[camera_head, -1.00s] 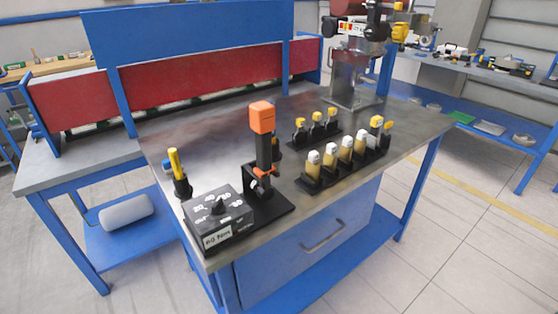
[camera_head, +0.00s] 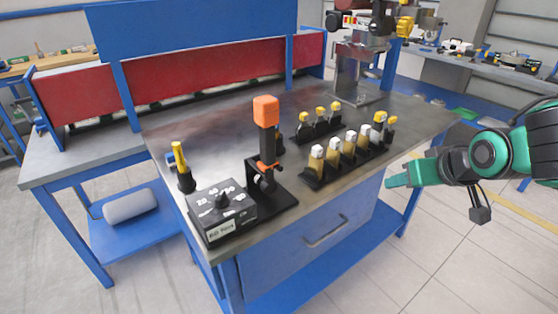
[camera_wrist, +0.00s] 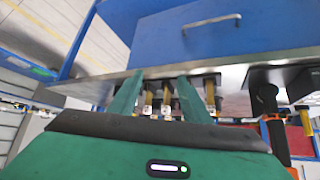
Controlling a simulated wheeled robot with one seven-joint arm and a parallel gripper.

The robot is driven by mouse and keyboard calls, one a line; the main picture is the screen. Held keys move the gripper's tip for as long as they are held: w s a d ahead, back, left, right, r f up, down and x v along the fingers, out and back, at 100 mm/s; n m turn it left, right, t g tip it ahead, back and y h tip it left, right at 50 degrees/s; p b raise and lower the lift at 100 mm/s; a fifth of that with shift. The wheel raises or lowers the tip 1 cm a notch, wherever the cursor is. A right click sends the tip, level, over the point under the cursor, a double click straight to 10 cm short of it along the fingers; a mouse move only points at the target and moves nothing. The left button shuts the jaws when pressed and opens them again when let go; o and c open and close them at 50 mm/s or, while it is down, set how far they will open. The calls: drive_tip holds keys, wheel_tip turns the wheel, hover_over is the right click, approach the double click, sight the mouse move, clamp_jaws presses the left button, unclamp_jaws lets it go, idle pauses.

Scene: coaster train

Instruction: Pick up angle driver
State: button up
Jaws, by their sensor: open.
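An orange-and-black tool (camera_head: 266,130), which looks like the angle driver, stands upright in a black stand (camera_head: 277,200) near the front edge of the metal-topped bench. Its orange block is at the top. In the wrist view, the tool (camera_wrist: 266,104) appears at the right, partly cut off by my gripper's body. My gripper (camera_head: 396,180) is off the bench's front right side, well apart from the tool. In the wrist view, my gripper's two teal fingers (camera_wrist: 158,92) are spread with nothing held between them.
A black dial box (camera_head: 222,212) sits left of the stand. Racks of yellow-topped (camera_head: 320,122) and white-topped tools (camera_head: 333,150) stand to its right. The bench's drawer front (camera_head: 290,255) faces my gripper. A yellow-handled tool (camera_head: 180,160) stands at the left. Floor at the right is clear.

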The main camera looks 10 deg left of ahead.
drive_tip(key=a+r+n+t+y, duration=0.1)
drive_tip(key=a+r+n+y, duration=0.15)
drive_tip(key=a, duration=1.05)
drive_tip(key=n+y, duration=0.3)
drive_tip(key=y, duration=0.2)
approach(260, 150)
drive_tip(key=w+f, duration=0.2)
drive_tip(key=shift+w+a+f, duration=0.15)
drive_tip(key=shift+w+f, duration=0.05)
drive_tip(key=shift+w, duration=0.1)
drive_tip(key=shift+w+a+n, duration=0.15)
drive_tip(key=shift+a+n, duration=0.1)
drive_tip(key=shift+a, duration=0.1)
drive_tip(key=shift+x, duration=5)
clamp_jaws()
drive_tip(key=shift+d, duration=0.1)
drive_tip(key=shift+w+r, duration=0.1)
drive_tip(key=shift+r, duration=0.05)
